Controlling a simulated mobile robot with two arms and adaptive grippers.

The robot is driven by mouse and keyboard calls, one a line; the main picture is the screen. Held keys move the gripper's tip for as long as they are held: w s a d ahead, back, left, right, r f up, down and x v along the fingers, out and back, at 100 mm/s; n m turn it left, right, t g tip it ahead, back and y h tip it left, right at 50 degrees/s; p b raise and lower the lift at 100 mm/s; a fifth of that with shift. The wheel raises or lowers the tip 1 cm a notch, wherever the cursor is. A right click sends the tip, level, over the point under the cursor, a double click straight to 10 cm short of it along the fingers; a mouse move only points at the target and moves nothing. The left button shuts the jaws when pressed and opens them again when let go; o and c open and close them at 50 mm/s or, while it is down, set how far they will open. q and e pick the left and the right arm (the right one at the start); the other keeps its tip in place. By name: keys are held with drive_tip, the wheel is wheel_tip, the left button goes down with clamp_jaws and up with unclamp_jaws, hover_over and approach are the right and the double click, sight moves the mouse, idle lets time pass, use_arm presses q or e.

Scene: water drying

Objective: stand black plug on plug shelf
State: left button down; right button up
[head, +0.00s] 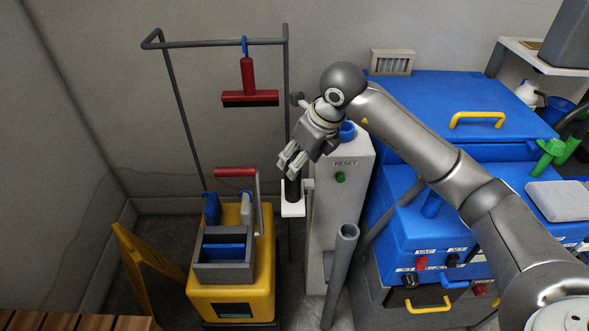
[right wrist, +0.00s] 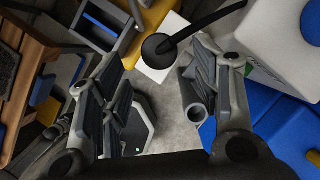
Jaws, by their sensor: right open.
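The black plug (head: 293,189) stands upright on the small white plug shelf (head: 292,211), just left of the grey post. In the right wrist view the plug (right wrist: 157,49) shows as a dark round shape on the white shelf (right wrist: 173,25), with a thick black strip running from it to the upper right. My right gripper (head: 290,163) is open, close to the plug's upper end in the head view. In the right wrist view its fingers (right wrist: 158,80) are spread apart with nothing between them, and the plug lies beyond them. My left gripper is not in view.
A grey post (head: 337,240) with a green button stands right beside the shelf. A grey tube (head: 341,275) leans in front of it. A yellow bucket cart (head: 235,290) is at left, a red squeegee (head: 249,97) hangs above, and a blue machine (head: 435,105) stands right.

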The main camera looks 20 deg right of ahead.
drive_tip(key=shift+v, duration=2.8)
